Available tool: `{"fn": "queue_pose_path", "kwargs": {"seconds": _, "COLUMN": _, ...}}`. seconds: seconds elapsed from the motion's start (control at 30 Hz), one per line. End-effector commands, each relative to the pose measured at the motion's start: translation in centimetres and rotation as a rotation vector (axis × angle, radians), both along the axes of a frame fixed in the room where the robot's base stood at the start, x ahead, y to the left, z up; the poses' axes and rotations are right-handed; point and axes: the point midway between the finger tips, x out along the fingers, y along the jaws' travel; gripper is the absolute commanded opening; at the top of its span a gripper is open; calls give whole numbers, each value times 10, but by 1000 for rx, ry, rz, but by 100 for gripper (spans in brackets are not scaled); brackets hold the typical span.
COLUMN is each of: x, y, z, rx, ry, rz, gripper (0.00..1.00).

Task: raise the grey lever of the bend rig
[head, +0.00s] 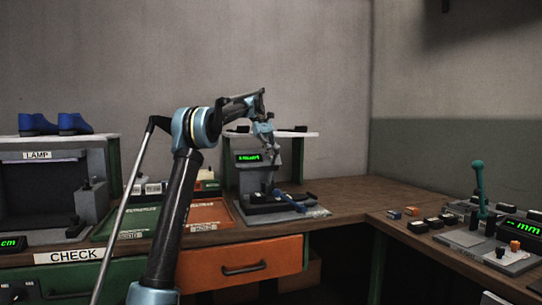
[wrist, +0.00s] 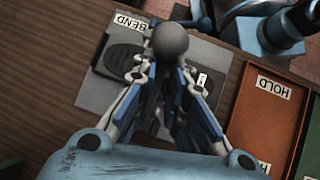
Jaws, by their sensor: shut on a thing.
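The bend rig (head: 243,182) stands on the wooden bench, with a grey base and a lit green display. In the wrist view its base (wrist: 98,92) carries the BEND label and a dark sole-shaped pad. My gripper (head: 264,133) is at the upper part of the rig in the head view. In the wrist view my gripper (wrist: 172,68) has its fingers brought together just below the round grey knob of the lever (wrist: 172,42), shut on the lever. The fingers hide the lever's shaft and part of the rig.
An orange tray labelled HOLD (wrist: 268,120) lies beside the rig, with a green tray (head: 125,222) to its left. A lamp box (head: 40,155) with blue shoes (head: 70,124) on top stands at far left. Another rig with a green lever (head: 479,185) stands on the right bench.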

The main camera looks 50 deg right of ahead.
Motion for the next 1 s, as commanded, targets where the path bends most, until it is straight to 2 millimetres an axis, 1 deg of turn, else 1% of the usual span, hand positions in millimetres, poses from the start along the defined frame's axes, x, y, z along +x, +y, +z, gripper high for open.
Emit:
{"fn": "queue_pose_path", "kwargs": {"seconds": 0.03, "x": 5, "y": 3, "z": -1, "rx": 14, "ry": -2, "rz": 1, "gripper": 0}}
{"fn": "queue_pose_path", "kwargs": {"seconds": 0.5, "x": -5, "y": -5, "z": 0, "rx": 19, "ry": 9, "rz": -15, "gripper": 0}}
{"fn": "queue_pose_path", "kwargs": {"seconds": 0.53, "x": -6, "y": -5, "z": 0, "rx": 19, "ry": 9, "rz": -15, "gripper": 20}}
{"fn": "queue_pose_path", "kwargs": {"seconds": 0.6, "x": -7, "y": -6, "z": 0, "rx": 18, "ry": 9, "rz": -15, "gripper": 33}}
{"fn": "queue_pose_path", "kwargs": {"seconds": 0.87, "x": -11, "y": -9, "z": 1, "rx": 14, "ry": 9, "rz": -20, "gripper": 33}}
{"fn": "queue_pose_path", "kwargs": {"seconds": 1.0, "x": -12, "y": -10, "z": 5, "rx": 14, "ry": 11, "rz": -21, "gripper": 33}}
